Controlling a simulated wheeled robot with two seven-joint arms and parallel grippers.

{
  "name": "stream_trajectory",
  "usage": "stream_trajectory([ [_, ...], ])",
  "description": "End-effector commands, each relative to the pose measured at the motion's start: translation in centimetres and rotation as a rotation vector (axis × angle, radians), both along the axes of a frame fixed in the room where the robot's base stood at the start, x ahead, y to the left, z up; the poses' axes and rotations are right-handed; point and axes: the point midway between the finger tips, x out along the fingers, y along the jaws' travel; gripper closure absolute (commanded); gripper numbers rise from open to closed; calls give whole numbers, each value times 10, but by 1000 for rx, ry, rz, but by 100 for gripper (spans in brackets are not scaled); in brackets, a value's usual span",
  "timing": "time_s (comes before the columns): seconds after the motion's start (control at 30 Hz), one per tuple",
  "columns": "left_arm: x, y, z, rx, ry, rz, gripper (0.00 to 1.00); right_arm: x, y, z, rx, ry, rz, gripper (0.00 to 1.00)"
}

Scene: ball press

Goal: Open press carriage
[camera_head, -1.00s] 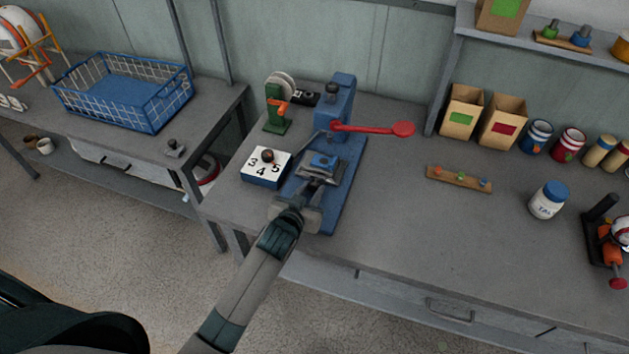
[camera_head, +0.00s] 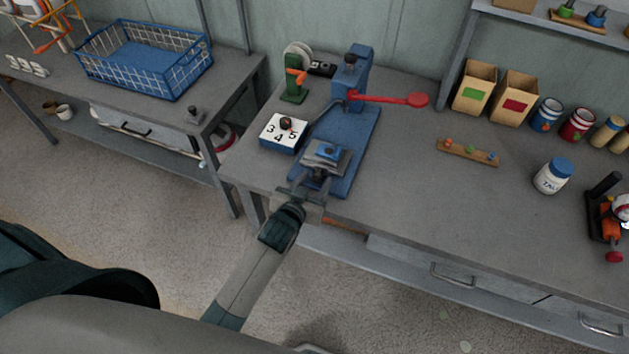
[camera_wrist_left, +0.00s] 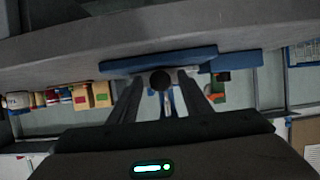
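The blue press (camera_head: 361,80) stands on the bench with its red lever (camera_head: 390,98) pointing right. Its carriage (camera_head: 334,162), a grey block with a blue piece on top, sits at the front part of the blue base (camera_head: 362,140), out from under the column. My left gripper (camera_head: 320,178) is at the front of the carriage, its fingers around the handle there. In the left wrist view, a dark round knob (camera_wrist_left: 160,80) shows between the two fingers. The fingers' exact contact is hard to see. My right gripper is not in view.
A number block (camera_head: 284,146) stands just left of the press, with a green device (camera_head: 294,88) behind it. A small rack (camera_head: 468,153) and a white jar (camera_head: 552,177) stand to the right. The bench is clear between press and rack.

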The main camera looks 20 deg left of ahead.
Motion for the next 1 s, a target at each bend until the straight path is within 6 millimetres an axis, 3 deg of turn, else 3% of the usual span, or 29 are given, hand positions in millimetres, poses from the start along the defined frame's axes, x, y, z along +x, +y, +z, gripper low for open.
stream_trajectory([
  [0.2, -3, 0, 1, 0, 1, 0, 56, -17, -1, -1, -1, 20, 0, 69],
  [0.47, -25, 1, 9, 0, -1, 0, 56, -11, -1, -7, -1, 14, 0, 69],
  [1.0, -118, 4, 46, 0, 1, 0, 56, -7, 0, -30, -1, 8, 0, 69],
])
